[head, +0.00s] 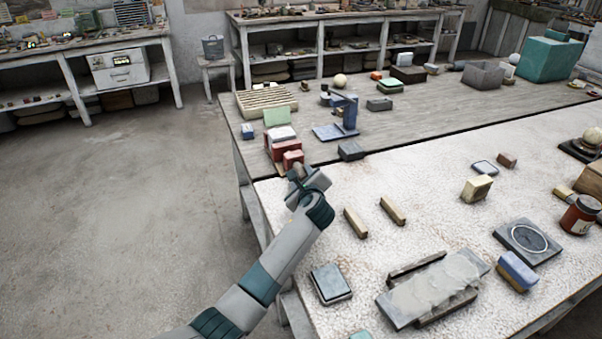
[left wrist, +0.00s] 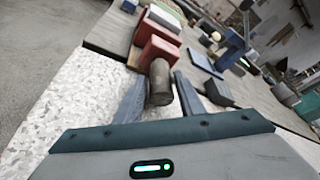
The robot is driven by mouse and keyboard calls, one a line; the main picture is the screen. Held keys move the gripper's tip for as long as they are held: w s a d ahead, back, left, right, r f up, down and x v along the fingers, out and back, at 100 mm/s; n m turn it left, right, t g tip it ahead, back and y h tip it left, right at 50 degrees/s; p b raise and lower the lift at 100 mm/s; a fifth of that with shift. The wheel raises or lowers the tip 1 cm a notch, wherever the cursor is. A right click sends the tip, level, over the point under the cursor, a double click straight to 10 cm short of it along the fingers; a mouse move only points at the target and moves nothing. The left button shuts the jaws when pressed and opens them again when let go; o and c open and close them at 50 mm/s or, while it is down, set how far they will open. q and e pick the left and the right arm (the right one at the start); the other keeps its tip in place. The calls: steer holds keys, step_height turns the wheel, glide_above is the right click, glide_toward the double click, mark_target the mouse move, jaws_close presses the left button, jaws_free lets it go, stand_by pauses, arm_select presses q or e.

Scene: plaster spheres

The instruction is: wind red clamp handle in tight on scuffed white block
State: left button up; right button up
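The red clamp (head: 292,157) stands at the near left corner of the grey bench, with a scuffed white block (head: 283,133) between its red parts. In the left wrist view the clamp (left wrist: 158,50) shows its red front, and a dark, rounded handle (left wrist: 160,85) sticks out of it towards me. My left gripper (head: 298,172) is at the handle. In the left wrist view its two fingers (left wrist: 160,78) stand apart, one on each side of the handle, with narrow gaps seen. Whether the white block is gripped tightly cannot be told. My right gripper is not in view.
A blue stand (head: 345,115) and a dark grey block (head: 350,151) are right of the clamp. A ribbed tray (head: 266,101) lies behind it. Two tan bars (head: 355,222) lie on the speckled white bench. The floor at left is clear.

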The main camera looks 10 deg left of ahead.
arm_select(q)
steer(key=shift+x, duration=1.1)
steer(key=c, duration=0.8)
